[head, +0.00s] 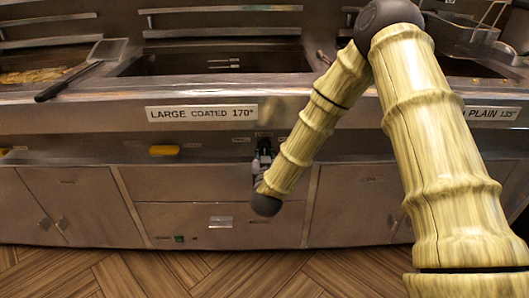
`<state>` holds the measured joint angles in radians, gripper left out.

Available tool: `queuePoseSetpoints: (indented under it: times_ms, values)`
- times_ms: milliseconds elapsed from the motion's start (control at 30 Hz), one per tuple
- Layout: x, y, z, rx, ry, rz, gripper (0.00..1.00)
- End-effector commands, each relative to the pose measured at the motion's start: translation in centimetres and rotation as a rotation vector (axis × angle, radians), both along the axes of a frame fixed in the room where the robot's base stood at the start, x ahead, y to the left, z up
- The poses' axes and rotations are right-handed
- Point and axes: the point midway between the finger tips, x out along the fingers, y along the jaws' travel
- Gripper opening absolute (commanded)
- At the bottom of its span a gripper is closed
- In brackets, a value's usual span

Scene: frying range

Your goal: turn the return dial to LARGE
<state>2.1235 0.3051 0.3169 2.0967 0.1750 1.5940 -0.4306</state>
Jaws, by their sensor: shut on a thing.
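My gripper (263,158) is at the front panel of the range, below the middle fry vat, partly hidden by my own wrist. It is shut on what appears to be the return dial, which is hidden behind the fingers. Small labels (264,134) sit on the panel around the gripper, too small to read. Where the dial points cannot be seen. A sign reading "LARGE COATED 170°" (201,113) is on the front edge above and to the left of the gripper.
The middle vat (215,62) is open above. A skimmer with a black handle (68,82) lies across the left edge. A yellow handle (163,150) sticks out left of the gripper. A "PLAIN" sign (494,113) and a basket (462,33) are at right. Cabinet doors (75,205) lie below.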

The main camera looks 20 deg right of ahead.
Motion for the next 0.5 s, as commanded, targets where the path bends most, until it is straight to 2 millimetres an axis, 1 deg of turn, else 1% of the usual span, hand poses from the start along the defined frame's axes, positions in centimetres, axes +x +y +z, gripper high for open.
queuePoseSetpoints:
  times_ms: [300, 333, 367, 500]
  values:
    - [-0.01, -0.10, 0.02, 0.000, -0.001, -0.002, 0.00]
    - [-0.01, -0.10, 0.02, 0.000, -0.001, -0.002, 0.23]
    - [-0.01, -0.10, 0.02, 0.000, -0.001, -0.002, 0.29]
    - [-0.01, -0.06, 0.02, 0.000, -0.001, -0.001, 0.29]
